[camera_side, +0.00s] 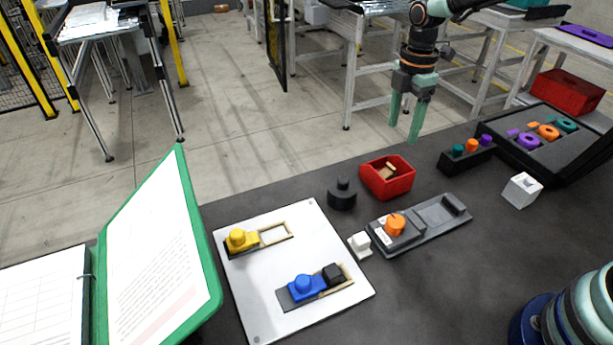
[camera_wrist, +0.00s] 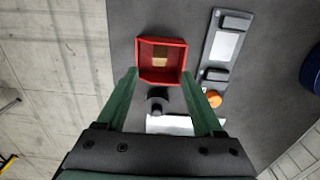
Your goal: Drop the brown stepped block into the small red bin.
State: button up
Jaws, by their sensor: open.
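The brown stepped block (camera_side: 386,171) lies inside the small red bin (camera_side: 398,187), which stands near the far edge of the dark table. In the wrist view the block (camera_wrist: 160,57) rests on the floor of the bin (camera_wrist: 179,56), apart from my fingers. My gripper (camera_side: 404,122) is open and empty, raised well above the table, up and to the right of the bin in the side view. In the wrist view its two green fingers spread to either side below the bin.
A dark round knobbed piece (camera_side: 342,194) stands left of the bin. A grey fixture with an orange knob (camera_side: 395,224) lies in front. A white board (camera_side: 290,220) carries yellow and blue pieces. A dark rack (camera_side: 467,153) and a white block (camera_side: 521,190) are at right.

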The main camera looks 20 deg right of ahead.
notch_tip(320, 180, up, 11)
dwell(0.3)
jog(key=shift+f, duration=0.1)
jog(key=s+d+m+t, duration=0.1)
jog(key=s+m+t, duration=0.4)
jog(key=s+m, duration=1.2)
jog(key=shift+d+r+m+t, duration=0.3)
jog(key=shift+d+r+m, duration=0.1)
jog(key=shift+m, duration=0.1)
